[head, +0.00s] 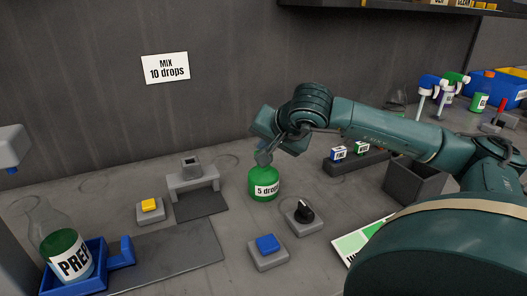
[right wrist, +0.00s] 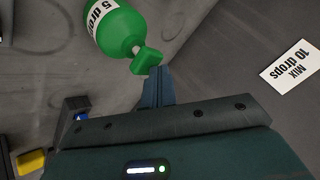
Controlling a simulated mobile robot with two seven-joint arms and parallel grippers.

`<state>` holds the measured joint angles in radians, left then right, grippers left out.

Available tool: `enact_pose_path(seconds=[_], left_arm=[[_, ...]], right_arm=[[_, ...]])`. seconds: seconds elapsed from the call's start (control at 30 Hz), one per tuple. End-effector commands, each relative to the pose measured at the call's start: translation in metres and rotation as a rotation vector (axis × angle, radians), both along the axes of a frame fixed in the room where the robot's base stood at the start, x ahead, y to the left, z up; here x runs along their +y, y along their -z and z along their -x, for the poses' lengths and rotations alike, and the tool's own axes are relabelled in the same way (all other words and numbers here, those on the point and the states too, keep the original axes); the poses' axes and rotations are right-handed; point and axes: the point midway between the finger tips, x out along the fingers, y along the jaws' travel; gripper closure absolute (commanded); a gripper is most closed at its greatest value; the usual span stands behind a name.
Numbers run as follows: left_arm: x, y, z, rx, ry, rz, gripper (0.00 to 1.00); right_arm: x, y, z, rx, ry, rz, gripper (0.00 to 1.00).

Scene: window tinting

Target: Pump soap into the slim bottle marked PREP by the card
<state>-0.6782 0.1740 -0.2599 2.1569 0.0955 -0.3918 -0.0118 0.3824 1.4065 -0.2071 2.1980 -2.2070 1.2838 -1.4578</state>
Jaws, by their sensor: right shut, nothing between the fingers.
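The clear bottle marked PREP (head: 77,262), with green in it, stands in a blue holder (head: 95,284) at the lower left of the head view. The green pump bottle labelled "5 drops" (head: 264,184) stands upright near the middle; it also shows in the right wrist view (right wrist: 118,28). The card "MIX 10 drops" (head: 165,68) is on the back wall. My right gripper (head: 266,146) is shut and empty, right at the pump bottle's head; its fingertips (right wrist: 153,78) are close to the green pump head (right wrist: 147,60). I cannot tell whether they touch. My left gripper is out of view.
A yellow button (head: 149,205), a blue button (head: 267,244) and a black knob (head: 304,211) surround the pump bottle. A small grey stand (head: 192,178) is behind left. Spray bottles (head: 427,90) and a blue bin (head: 497,86) are far right.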

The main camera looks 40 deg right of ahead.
Motion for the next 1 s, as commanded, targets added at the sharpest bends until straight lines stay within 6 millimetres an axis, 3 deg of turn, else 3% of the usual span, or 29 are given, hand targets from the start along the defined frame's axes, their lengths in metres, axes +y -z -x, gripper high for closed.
enact_pose_path(seconds=[0.6,1.0], left_arm=[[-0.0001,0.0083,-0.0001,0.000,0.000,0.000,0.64],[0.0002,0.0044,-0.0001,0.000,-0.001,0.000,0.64]], right_arm=[[0.0007,0.0109,0.0009,0.008,-0.001,-0.003,1.00],[0.0009,0.0070,0.0009,0.009,-0.001,-0.003,1.00]])
